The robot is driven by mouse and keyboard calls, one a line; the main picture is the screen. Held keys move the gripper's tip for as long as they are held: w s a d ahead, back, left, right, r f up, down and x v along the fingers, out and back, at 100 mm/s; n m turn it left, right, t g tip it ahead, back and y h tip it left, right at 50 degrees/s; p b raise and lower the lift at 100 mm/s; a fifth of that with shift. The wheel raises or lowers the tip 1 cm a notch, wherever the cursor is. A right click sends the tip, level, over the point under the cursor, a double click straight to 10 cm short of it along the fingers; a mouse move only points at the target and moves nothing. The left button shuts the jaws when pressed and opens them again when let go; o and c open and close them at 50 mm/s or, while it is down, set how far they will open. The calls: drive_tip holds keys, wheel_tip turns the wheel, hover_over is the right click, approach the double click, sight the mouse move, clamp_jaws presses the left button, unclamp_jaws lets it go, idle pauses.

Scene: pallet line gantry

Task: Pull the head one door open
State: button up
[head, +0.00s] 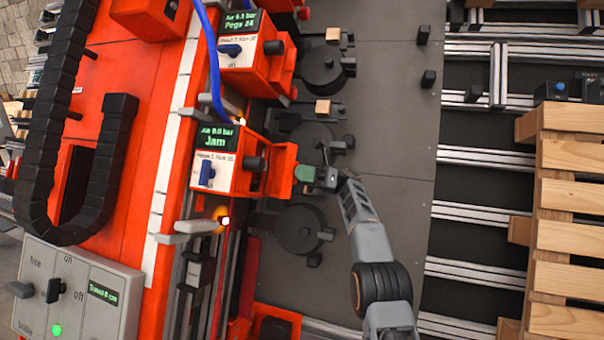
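Two red head units with small displays stand along the red beam. The lower head (222,160) reads "Jam" with air at about 0.0 bar. Its blue lever (207,173) stands upright. A red panel (282,168), which may be its door, juts out on the right side. The upper head (250,48) reads "Pegs 24", and its blue lever lies sideways. The small print that would number the heads is too fine to read surely. My gripper (322,174) is beside a small green piece (305,173) at the red panel's right; contact and finger gap are unclear.
A grey control box (78,295) with knobs and a green light is at lower left. Black round discs (300,229) and small blocks sit on the dark plate. Wooden pallet slats (570,235) are at right. A blue hose (212,65) runs to the heads.

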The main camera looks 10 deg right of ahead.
sight(295, 158)
drive_tip(key=shift+a, duration=0.1)
drive_tip(key=shift+r, duration=0.1)
drive_tip(key=shift+r+p, duration=0.35)
wheel_tip(295, 158, up, 3)
drive_tip(key=shift+s+f+p, duration=0.1)
drive_tip(key=shift+p, duration=0.95)
drive_tip(key=s+d+r+b, duration=0.2)
drive_tip(key=s+r+b, duration=0.5)
drive_tip(key=s, duration=0.6)
drive_tip(key=shift+s+r, duration=0.35)
drive_tip(key=shift+r, duration=0.85)
drive_tip(key=shift+d, duration=0.1)
